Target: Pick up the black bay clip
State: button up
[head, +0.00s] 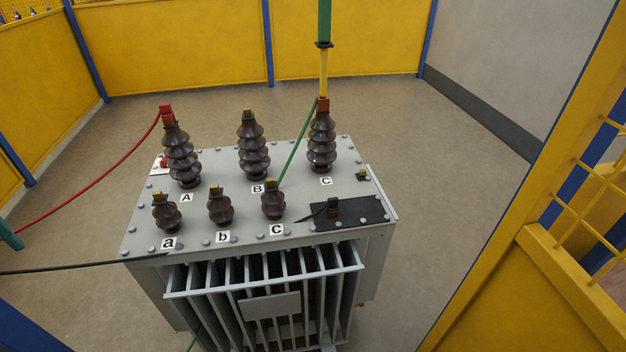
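A green-and-yellow rod (324,68) stands upright on the rear C insulator (321,142). A red cable (92,187) reaches the A insulator (182,155); a green cable (297,145) and several insulators also stand near. Yellow panels (170,45) surround open floor.

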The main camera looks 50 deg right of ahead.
aim_at(333, 202)
jog(key=l+z, duration=0.75)
jog(key=k, duration=0.05)
